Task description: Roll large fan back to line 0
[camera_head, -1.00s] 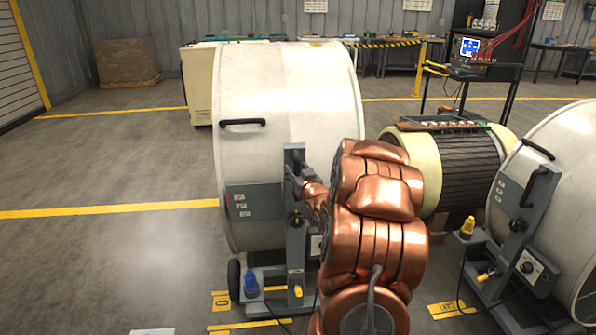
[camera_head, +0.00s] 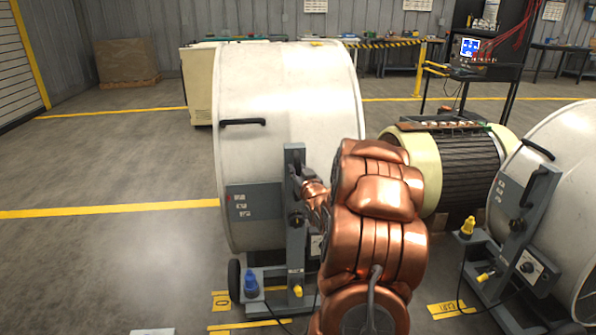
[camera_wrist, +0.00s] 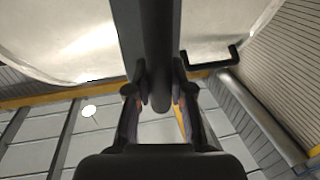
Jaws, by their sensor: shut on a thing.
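The large fan (camera_head: 285,90) is a big white drum on a grey wheeled stand, left of centre in the head view. Its grey upright post (camera_head: 295,240) faces me, with a black wheel (camera_head: 234,280) at the lower left. A yellow floor label marked 0 (camera_head: 221,301) lies just in front of that wheel. My copper arm hides the fan's lower right side. In the wrist view my gripper (camera_wrist: 160,100) is shut on a dark bar of the fan stand, one finger on each side. In the head view the gripper itself is mostly hidden behind my arm.
A second white fan (camera_head: 560,200) on a similar stand is at the right, with a yellow plug and cable. A dark ribbed motor (camera_head: 457,165) with cream ends sits between the fans. The floor (camera_head: 100,250) at the left is clear.

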